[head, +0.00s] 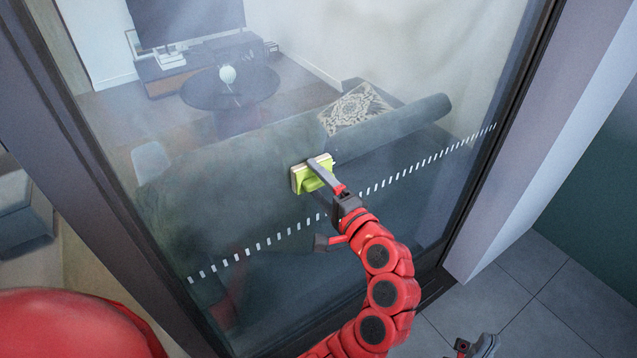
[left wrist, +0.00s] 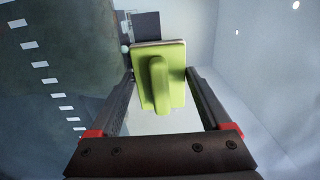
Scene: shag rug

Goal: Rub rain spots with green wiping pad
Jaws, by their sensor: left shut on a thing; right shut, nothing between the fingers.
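The green wiping pad (head: 299,181) has a pale face and a raised handle; it is at the glass pane (head: 240,215), in the middle of the head view. My left gripper (head: 320,174) is shut on it. In the left wrist view the pad (left wrist: 172,58) sits between the two fingers of my left gripper (left wrist: 159,78), handle toward the camera. Whether its face touches the glass is hard to tell. The glass looks hazy in places; I cannot make out separate rain spots. My right gripper (head: 478,346) is partly in view at the bottom edge, shut and empty.
A dark frame (head: 500,130) borders the pane, and a row of white dashes (head: 410,173) crosses it. Behind the glass are a dark green sofa (head: 235,150), a patterned cushion (head: 355,108) and a round table (head: 215,95). Grey floor tiles (head: 545,285) are clear at lower right.

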